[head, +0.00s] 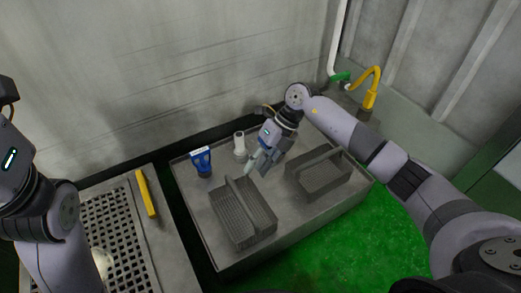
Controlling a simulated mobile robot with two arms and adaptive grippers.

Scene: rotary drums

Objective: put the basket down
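Two dark grey ribbed baskets rest upright on the grey table. The left basket (257,221) stands near the table's front left, with its handle arching lengthwise over it. The right basket (322,180) stands near the right end. My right gripper (257,167) hangs just behind the left basket and left of the right basket. Its fingers point down and look apart, with nothing seen between them. It appears clear of both handles, though contact with the left basket's rim cannot be ruled out. My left arm is at the left edge; its fingers are not visible.
On the table (284,240), a blue device (201,162) and a white cylinder (239,145) stand toward the back. A perforated surface (115,236) with a yellow bar (146,194) lies left, across a gap. A yellow curved pipe (374,85) is back right. Green floor lies in front.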

